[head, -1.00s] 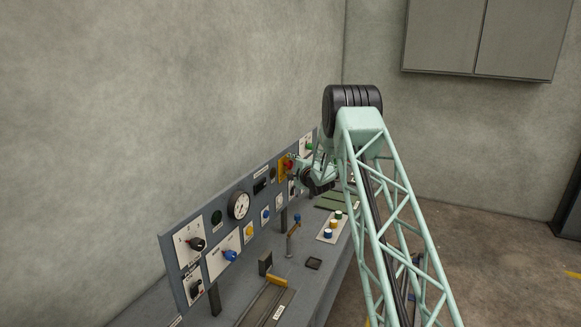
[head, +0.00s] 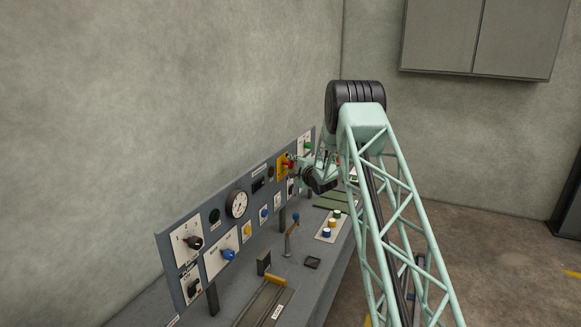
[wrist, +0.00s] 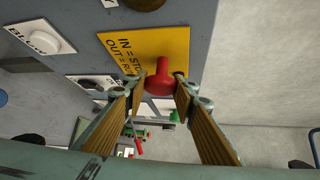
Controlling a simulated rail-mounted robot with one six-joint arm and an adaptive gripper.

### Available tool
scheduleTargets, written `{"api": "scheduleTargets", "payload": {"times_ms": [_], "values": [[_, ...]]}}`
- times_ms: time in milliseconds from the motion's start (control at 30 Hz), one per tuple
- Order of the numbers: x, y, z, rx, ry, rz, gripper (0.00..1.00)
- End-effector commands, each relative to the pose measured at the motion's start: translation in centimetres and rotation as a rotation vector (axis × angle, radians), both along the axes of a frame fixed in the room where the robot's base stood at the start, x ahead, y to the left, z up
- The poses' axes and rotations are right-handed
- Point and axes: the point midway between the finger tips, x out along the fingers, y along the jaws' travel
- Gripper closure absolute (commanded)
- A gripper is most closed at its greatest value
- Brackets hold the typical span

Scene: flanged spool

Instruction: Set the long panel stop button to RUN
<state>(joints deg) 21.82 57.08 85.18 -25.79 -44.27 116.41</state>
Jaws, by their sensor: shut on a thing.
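The stop button is a red mushroom knob on a yellow plate (head: 282,170) toward the far end of the long grey panel. In the wrist view the red button (wrist: 160,84) stands out from the yellow plate (wrist: 150,45), whose black lettering reads IN = STOP, OUT = RUN. My gripper (wrist: 158,90) has one finger on each side of the red button and is shut on it. In the head view my gripper (head: 300,162) is at the panel face, small and partly hidden by my own wrist. I cannot tell how far out the button stands.
The panel (head: 225,200) also carries a dial gauge (head: 237,204), a blue knob (head: 229,254) and other buttons. A white button (wrist: 40,38) is near the yellow plate.

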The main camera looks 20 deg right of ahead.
Motion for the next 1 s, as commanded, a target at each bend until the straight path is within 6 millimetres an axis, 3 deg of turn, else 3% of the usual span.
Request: {"api": "scheduleTargets", "payload": {"times_ms": [67, 100, 267, 667, 1000], "values": [[-0.2, -0.2, -0.2, 0.002, 0.003, -0.003, 0.94], [-0.2, -0.2, -0.2, 0.002, 0.004, -0.003, 0.73], [-0.1, -0.2, -0.2, 0.001, 0.003, -0.003, 0.60], [-0.2, -0.1, -0.1, 0.001, 0.002, -0.002, 0.60], [-2.2, 0.1, 0.3, 0.002, 0.003, -0.002, 0.60]]}}
